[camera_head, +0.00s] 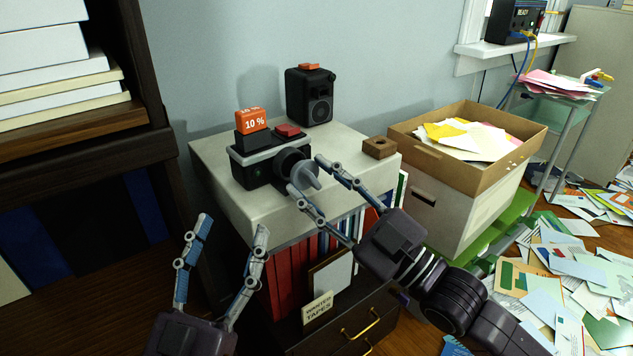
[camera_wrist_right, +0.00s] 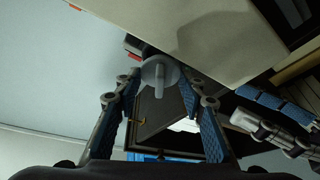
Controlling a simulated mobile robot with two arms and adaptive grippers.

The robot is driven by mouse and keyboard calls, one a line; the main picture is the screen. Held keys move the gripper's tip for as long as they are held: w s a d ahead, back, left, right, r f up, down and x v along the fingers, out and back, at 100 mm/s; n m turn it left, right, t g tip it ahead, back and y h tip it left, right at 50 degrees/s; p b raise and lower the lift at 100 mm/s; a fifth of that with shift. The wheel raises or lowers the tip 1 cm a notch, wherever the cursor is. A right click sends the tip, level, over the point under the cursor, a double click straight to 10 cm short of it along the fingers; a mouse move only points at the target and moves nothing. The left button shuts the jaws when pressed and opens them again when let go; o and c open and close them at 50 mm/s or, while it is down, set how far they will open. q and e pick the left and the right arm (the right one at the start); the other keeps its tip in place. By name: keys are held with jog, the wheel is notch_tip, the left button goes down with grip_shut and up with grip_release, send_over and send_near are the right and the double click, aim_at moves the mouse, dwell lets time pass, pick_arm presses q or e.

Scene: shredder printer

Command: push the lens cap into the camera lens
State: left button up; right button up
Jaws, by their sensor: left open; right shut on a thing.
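The black and grey camera (camera_head: 254,170) stands on the light cabinet top, its lens (camera_head: 291,160) facing the front right. The grey lens cap (camera_head: 311,181), a disc with a raised grip, is right in front of the lens. In the head view I cannot tell whether it touches the lens. My right gripper (camera_head: 305,174) is shut on the cap, one finger on each side. The cap shows between the fingertips in the right wrist view (camera_wrist_right: 158,72), where it hides most of the camera. My left gripper (camera_head: 233,226) is open and empty, in front of the cabinet's left side.
A black speaker-like box (camera_head: 310,97) stands behind the camera. A small brown block (camera_head: 379,147) lies on the cabinet's right corner. An open carton of papers (camera_head: 449,198) stands to the right. A dark shelf (camera_head: 150,75) is close on the left. Papers litter the floor at right.

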dwell(0.6)
pick_arm(q)
jog(key=shift+w+f+g+y, duration=0.25)
jog(key=shift+f+g, duration=0.1)
jog(key=shift+f, duration=0.35)
jog(key=shift+w+f+g+y, duration=0.15)
jog(key=shift+w+f+g, duration=0.15)
jog(key=shift+f, duration=0.35)
jog(key=shift+w+f+g+p, duration=0.1)
jog(key=shift+f+g+p, duration=0.15)
jog(key=shift+p, duration=0.1)
pick_arm(e)
jog(key=shift+w+a, duration=0.15)
jog(key=shift+w, duration=0.1)
pick_arm(q)
jog(key=shift+w+a+f+g, duration=0.1)
jog(key=shift+w+f+g, duration=0.15)
jog(key=shift+f, duration=0.3)
pick_arm(e)
jog(key=shift+w+a, duration=0.3)
pick_arm(q)
jog(key=shift+f, duration=0.1)
pick_arm(e)
jog(key=shift+w, duration=0.1)
